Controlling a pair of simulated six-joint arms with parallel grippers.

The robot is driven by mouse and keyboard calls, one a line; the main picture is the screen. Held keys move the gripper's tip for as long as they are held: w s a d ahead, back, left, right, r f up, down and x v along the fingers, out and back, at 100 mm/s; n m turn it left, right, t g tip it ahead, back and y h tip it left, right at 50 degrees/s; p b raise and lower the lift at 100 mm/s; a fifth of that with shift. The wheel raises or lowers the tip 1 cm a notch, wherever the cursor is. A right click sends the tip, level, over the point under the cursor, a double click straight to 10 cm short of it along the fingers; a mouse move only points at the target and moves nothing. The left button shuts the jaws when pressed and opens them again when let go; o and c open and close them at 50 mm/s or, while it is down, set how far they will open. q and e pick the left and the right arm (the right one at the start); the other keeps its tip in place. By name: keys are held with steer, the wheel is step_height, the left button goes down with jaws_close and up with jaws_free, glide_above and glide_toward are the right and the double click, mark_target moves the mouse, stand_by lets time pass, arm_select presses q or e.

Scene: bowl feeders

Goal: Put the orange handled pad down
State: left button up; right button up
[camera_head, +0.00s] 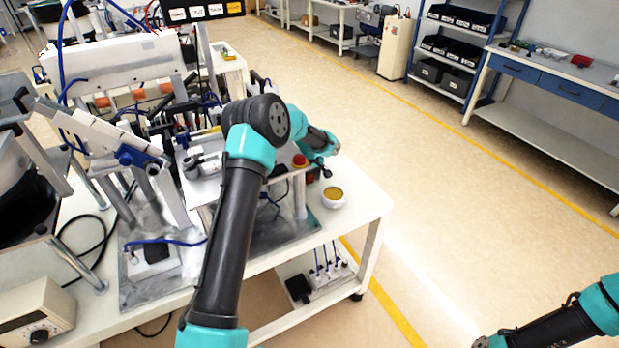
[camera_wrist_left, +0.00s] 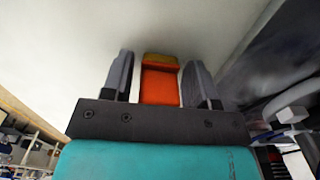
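The orange handled pad (camera_wrist_left: 160,84) shows in the left wrist view as an orange block with an olive-yellow end. It stands between the two dark fingers of my left gripper (camera_wrist_left: 160,80), with narrow gaps seeming to show at its sides. I cannot tell whether the fingers clamp it. In the head view my left gripper (camera_head: 323,168) is small and dark, pointing down near the table's right end; I cannot make out the pad there. My right arm enters at the lower right, and its gripper is not in view.
A small white bowl with yellow contents (camera_head: 333,197) stands just below my left gripper, near the edge of the white table (camera_head: 366,205). A red button (camera_head: 300,161) is close by on the left. Bowl-feeder machinery (camera_head: 115,140) crowds the left. The floor to the right is clear.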

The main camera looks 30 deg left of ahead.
arm_select(q)
steer(key=shift+o, duration=0.6)
step_height(320, 180, up, 12)
steer(key=shift+r, duration=0.15)
stand_by(0.7)
